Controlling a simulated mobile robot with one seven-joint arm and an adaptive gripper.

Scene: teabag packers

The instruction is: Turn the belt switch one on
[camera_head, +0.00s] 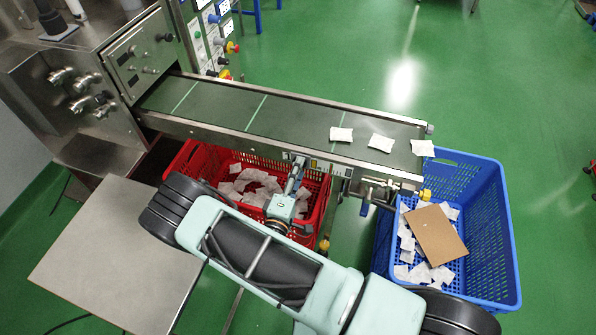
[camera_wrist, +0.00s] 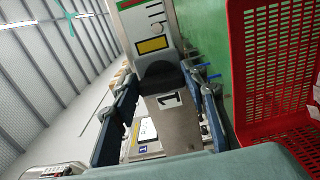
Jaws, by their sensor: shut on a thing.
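The belt switch one shows in the wrist view as a black knob (camera_wrist: 160,77) on a narrow grey panel, beside a label with the number 1 (camera_wrist: 169,100). My gripper (camera_wrist: 162,88) has its two blue fingers on either side of this knob and is shut on it. In the head view my gripper (camera_head: 298,168) reaches the front side of the conveyor belt (camera_head: 290,118), above the red crate. The knob itself is hidden there by my gripper, and I cannot tell its turn position.
A red crate (camera_head: 193,157) with white teabags stands under the belt. A blue crate (camera_head: 487,215) with teabags and a brown cardboard piece (camera_head: 435,235) stands at the belt's right end. Several teabags lie on the belt. A grey table (camera_head: 110,265) is at the left.

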